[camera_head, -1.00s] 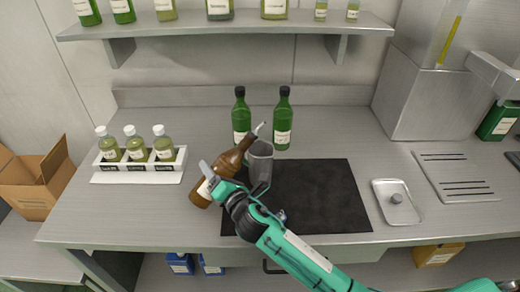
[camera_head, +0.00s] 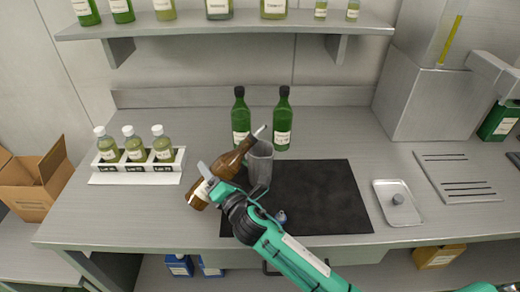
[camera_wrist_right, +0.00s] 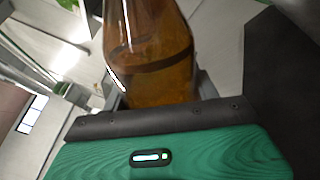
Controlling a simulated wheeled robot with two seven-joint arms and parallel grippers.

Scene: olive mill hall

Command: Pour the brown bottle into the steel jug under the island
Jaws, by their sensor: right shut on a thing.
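The brown bottle (camera_head: 228,164) is tilted, its neck up to the right and its spout above the mouth of the steel jug (camera_head: 261,163). My right gripper (camera_head: 212,183) is shut on the bottle's body; in the right wrist view the amber bottle (camera_wrist_right: 150,55) fills the space between the fingers, with a dark liquid line inside. The jug stands upright on the black mat (camera_head: 315,195), near its back left corner, partly hidden by the bottle and my arm. I cannot tell whether liquid is flowing from the spout. My left gripper is not in view.
Two green bottles (camera_head: 283,122) stand close behind the jug. A white rack (camera_head: 137,167) with three small bottles is at left. A metal tray (camera_head: 398,203) lies right of the mat. A shelf (camera_head: 230,22) with bottles hangs above. The counter between rack and back wall is clear.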

